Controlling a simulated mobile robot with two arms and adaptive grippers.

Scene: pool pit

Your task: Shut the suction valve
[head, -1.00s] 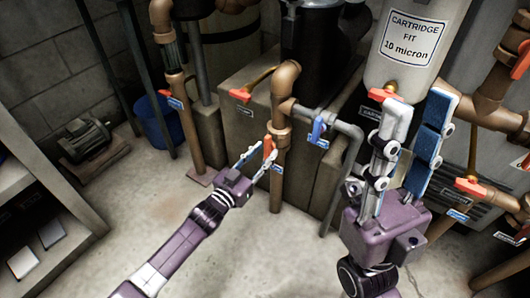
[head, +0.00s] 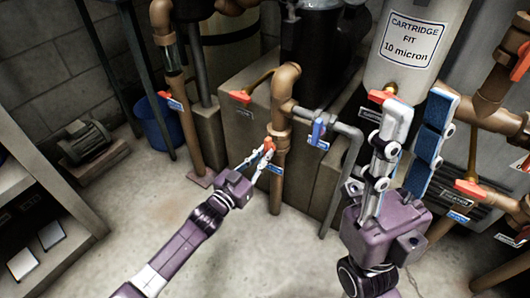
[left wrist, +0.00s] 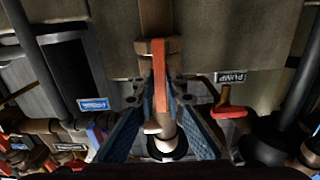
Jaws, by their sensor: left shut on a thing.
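An orange-red valve handle (head: 269,144) sits on the copper-coloured vertical pipe (head: 280,115) in the middle of the head view. My left gripper (head: 263,153) is shut on this handle. In the left wrist view the handle (left wrist: 160,72) stands upright, in line with the pipe, between my blue-padded fingers. A small blue label (head: 276,169) beside the pipe is too small to read, so I cannot confirm that this is the suction valve. My right gripper (head: 412,125) is open and empty, fingers apart, at the right of the head view.
A blue-handled valve (head: 318,130) is on the grey pipe just right. Other red handles (head: 240,96) are on nearby pipes. The cartridge tank (head: 405,60) stands behind my right gripper.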

